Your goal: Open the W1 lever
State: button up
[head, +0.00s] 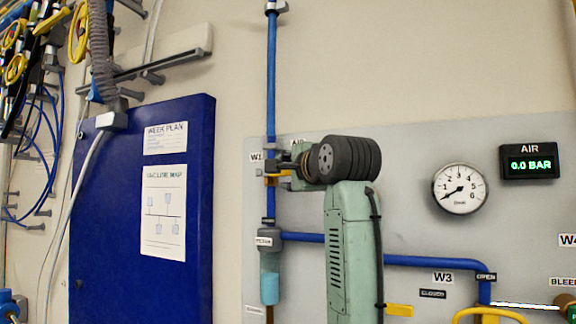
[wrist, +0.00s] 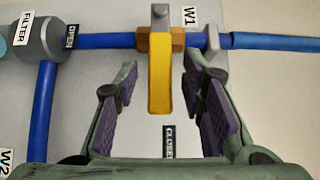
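The W1 lever is a yellow bar (wrist: 160,75) on a brass valve body in a blue pipe (wrist: 110,41). In the wrist view it stands across the pipe, its free end pointing toward the CLOSED label (wrist: 168,142). The OPEN label (wrist: 71,37) lies along the pipe to the left. My gripper (wrist: 160,82) is open, one finger on each side of the lever, with visible gaps. In the head view, the lever (head: 271,181) shows only partly beside my gripper (head: 284,176); my arm hides the rest.
The W1 label (wrist: 189,15) is by the valve. A filter (head: 269,275) hangs below it on the grey panel (head: 420,200). A dial gauge (head: 460,189) and an AIR display (head: 529,162) reading 0.0 BAR are right. A blue cabinet (head: 110,220) stands left.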

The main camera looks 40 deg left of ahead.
jog(key=shift+w+a, duration=0.1)
jog(key=shift+a, duration=0.05)
jog(key=shift+c, duration=0.2)
grip_shut()
jog(key=shift+f, duration=0.1)
dwell(0.6)
